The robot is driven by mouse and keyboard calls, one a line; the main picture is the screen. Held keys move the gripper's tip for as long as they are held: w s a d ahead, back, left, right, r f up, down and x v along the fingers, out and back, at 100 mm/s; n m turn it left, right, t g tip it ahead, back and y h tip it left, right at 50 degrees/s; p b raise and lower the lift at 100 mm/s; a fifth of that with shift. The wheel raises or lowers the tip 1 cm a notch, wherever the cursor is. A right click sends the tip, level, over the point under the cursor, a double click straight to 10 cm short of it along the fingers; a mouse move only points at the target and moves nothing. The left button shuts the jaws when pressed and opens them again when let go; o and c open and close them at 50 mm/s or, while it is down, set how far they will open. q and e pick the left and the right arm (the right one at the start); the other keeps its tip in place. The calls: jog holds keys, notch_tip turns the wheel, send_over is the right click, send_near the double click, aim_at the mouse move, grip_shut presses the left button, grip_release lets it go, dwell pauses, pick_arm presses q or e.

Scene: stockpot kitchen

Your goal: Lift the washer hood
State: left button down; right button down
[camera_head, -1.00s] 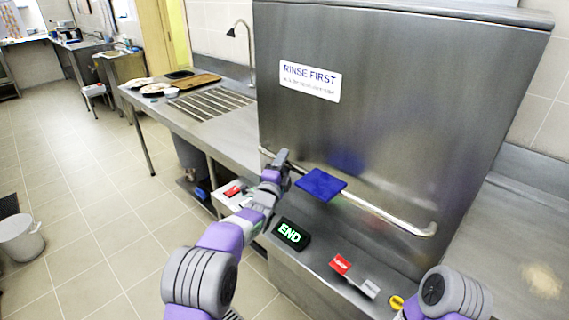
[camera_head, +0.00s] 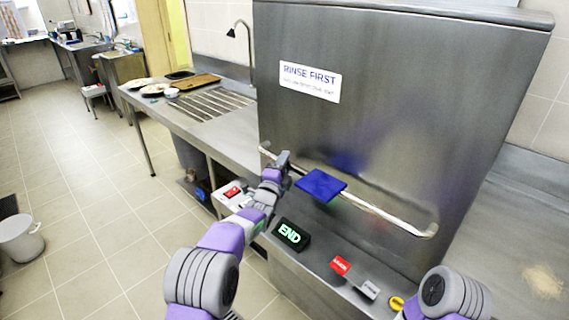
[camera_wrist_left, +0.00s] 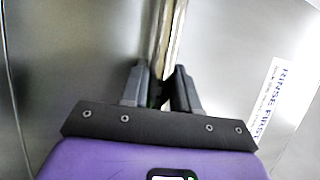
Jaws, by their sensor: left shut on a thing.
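The washer hood (camera_head: 400,110) is a large steel box with a "RINSE FIRST" label, seen in the head view. A long bar handle (camera_head: 385,213) runs across its lower front, with a blue pad (camera_head: 320,185) at its middle. My left gripper (camera_head: 284,160) is at the handle's left part, left of the blue pad. In the left wrist view its fingers (camera_wrist_left: 160,92) are closed around the bar (camera_wrist_left: 168,35). The hood is down on the counter unit. My right arm shows at the lower right, but its gripper is outside the frame.
A black "END" display (camera_head: 290,234), red switches and a yellow button (camera_head: 396,303) sit on the front ledge below the handle. A drainboard (camera_head: 212,104) with a tap and dishes stands at the left. A bucket (camera_head: 20,238) is on the open tiled floor.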

pick_arm(q)
notch_tip(320, 180, up, 22)
jog(key=p, duration=0.9)
jog(key=shift+r, duration=0.15)
notch_tip(320, 180, up, 20)
jog(key=p, duration=1.4)
jog(key=shift+p, duration=0.3)
jog(key=shift+s+a+r, duration=0.1)
jog(key=shift+r, duration=0.1)
jog(key=shift+r, duration=0.15)
jog(key=c, duration=1.1)
grip_release()
jog(key=shift+o, duration=0.9)
jog(key=shift+f, duration=0.2)
